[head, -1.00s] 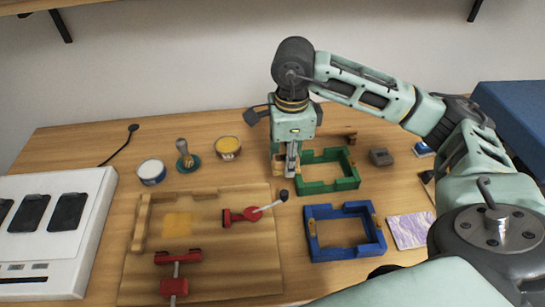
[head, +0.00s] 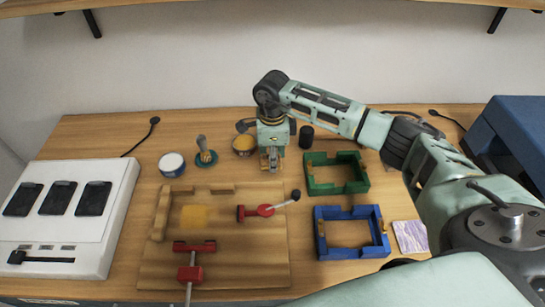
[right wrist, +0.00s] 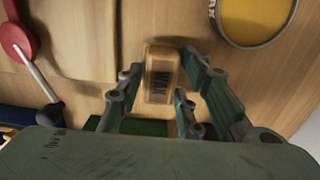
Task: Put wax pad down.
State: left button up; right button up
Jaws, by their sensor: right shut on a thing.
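The wax pad (right wrist: 161,75) is a small tan block with dark lettering, seen in the right wrist view between the fingers of my right gripper (right wrist: 163,88). The gripper is shut on it. In the head view, my right gripper (head: 271,165) points down just behind the wooden board, close to the right of the yellow-filled tin (head: 243,145). The tin also shows in the right wrist view (right wrist: 255,18). I cannot tell whether the pad touches the table. My left gripper is not in view.
A green frame (head: 312,182) and a blue frame (head: 322,247) lie right of the wooden board (head: 230,265), which carries red clamps (head: 195,247). A dark cylinder (head: 306,137) stands behind the gripper. A stamp (head: 205,155) and white tin (head: 172,164) stand left.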

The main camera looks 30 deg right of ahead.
jog(key=shift+f, duration=0.85)
jog(key=o, duration=1)
jog(key=shift+r, duration=0.1)
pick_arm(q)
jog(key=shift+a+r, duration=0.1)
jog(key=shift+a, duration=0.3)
pick_arm(e)
jog(key=shift+r, duration=0.2)
jog(key=shift+w+r, duration=0.1)
jog(key=shift+r, duration=0.15)
pick_arm(q)
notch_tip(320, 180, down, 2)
jog(key=b, duration=0.2)
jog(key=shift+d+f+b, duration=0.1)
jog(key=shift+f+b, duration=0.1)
jog(key=shift+b, duration=0.15)
pick_arm(e)
notch_tip(320, 180, up, 12)
jog(key=shift+f, duration=0.25)
